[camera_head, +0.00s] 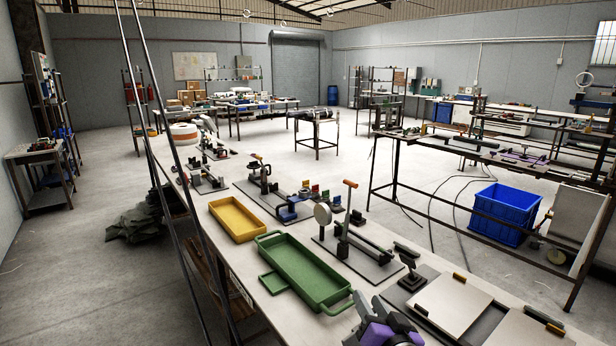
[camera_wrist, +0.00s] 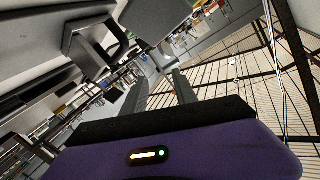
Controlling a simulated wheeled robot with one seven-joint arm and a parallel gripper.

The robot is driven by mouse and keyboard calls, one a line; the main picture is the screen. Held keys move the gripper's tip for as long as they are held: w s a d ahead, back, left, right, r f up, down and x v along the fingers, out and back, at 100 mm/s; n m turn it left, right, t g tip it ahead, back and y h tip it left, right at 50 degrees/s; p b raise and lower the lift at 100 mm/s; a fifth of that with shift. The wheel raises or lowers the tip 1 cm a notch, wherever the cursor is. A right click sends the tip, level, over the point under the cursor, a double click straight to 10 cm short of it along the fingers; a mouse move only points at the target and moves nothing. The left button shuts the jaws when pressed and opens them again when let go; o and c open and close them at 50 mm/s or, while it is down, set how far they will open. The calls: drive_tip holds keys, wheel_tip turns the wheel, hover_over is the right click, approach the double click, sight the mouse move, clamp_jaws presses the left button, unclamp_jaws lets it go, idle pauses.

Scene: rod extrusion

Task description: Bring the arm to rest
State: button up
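My gripper (camera_wrist: 162,76) is in the wrist view, with its purple body along the bottom and two grey fingers reaching up. The fingers stand apart with a gap between them, and nothing is held. The wrist view is tilted and takes in roof beams and distant shelving. In the head view, a purple and grey part of my arm shows at the bottom edge, above the near part of the long workbench (camera_head: 272,284). The rest of the arm is outside that view.
The bench holds a green tray (camera_head: 330,291), a yellow tray (camera_head: 237,217), a fixture with an orange-handled lever (camera_head: 346,205), and flat plates (camera_head: 440,302) at right. A blue crate (camera_head: 504,212) stands beneath another bench. Open floor lies beyond the workbench.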

drive_tip(key=s+d+f, duration=0.1)
drive_tip(key=s, duration=0.5)
drive_tip(key=s+d+f+t+h, duration=0.1)
drive_tip(key=s, duration=0.4)
drive_tip(key=s+d+f+t, duration=0.1)
drive_tip(key=s, duration=0.5)
drive_tip(key=shift+s+f+n+h, duration=0.15)
drive_tip(key=shift+s+n+h, duration=0.2)
drive_tip(key=shift+n+h, duration=0.05)
drive_tip(key=s+d+n+g+h, duration=0.1)
drive_tip(key=s+d+n+g, duration=0.1)
drive_tip(key=s, duration=3.1)
drive_tip(key=shift+d+f+g, duration=0.4)
drive_tip(key=shift+d+g, duration=0.3)
drive_tip(key=shift+d, duration=0.2)
